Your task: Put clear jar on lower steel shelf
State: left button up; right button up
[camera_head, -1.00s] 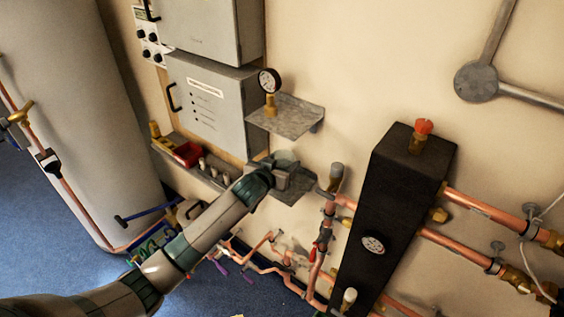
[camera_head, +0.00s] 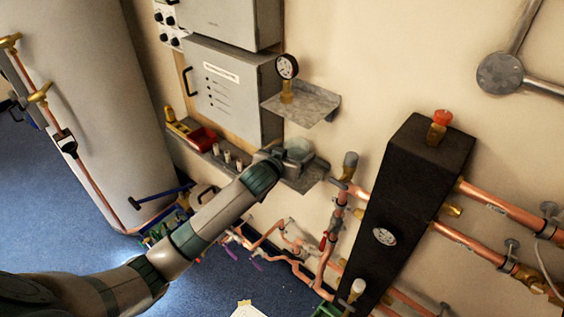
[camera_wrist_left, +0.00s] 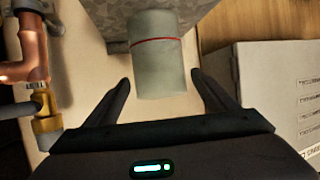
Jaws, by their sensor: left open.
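The clear jar (camera_head: 299,150) is at the lower steel shelf (camera_head: 311,180), just past the end of my left arm in the head view. In the left wrist view the jar (camera_wrist_left: 157,62) is pale and cloudy with a thin red line around it. Its far end meets the grey mottled shelf (camera_wrist_left: 92,14), and it looks to be resting there. My left gripper (camera_head: 287,160) is open. In the wrist view its fingers (camera_wrist_left: 160,80) lie on either side of the jar's near end, with a gap on both sides. My right gripper is not in view.
An upper steel shelf (camera_head: 312,104) with a gauge (camera_head: 287,70) is just above. A grey cabinet (camera_head: 226,92) and a ledge with a red bin (camera_head: 201,138) are to the left. Copper pipes (camera_head: 335,225) and a black box (camera_head: 405,195) are close on the right.

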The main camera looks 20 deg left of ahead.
pick_arm(q)
jog(key=b+v, duration=0.2)
jog(key=v, duration=0.7)
jog(key=shift+s+r, duration=0.15)
jog(key=shift+s, duration=0.25)
dwell(0.4)
jog(key=s+f+g, duration=0.2)
jog(key=s+f, duration=0.5)
jog(key=f, duration=0.8)
jog(key=s+f+m+g, duration=0.15)
jog(key=s+f, duration=0.45)
jog(key=f, duration=1)
jog(key=s+f+n+g, duration=0.15)
jog(key=s+f, duration=0.55)
jog(key=f, duration=0.8)
jog(key=s+f+g, duration=0.2)
jog(key=s+f, duration=0.4)
jog(key=s, duration=0.7)
jog(key=s+a+f+m+g, duration=0.1)
jog(key=s+f+g, duration=0.2)
jog(key=s+f, duration=0.4)
jog(key=s+a+f+g+y, duration=0.1)
jog(key=s+f, duration=0.6)
jog(key=s, duration=1.2)
jog(key=shift+s+f+g, duration=0.2)
jog(key=shift+s+g, duration=0.2)
jog(key=shift+g, duration=0.3)
jog(key=shift+a, duration=0.1)
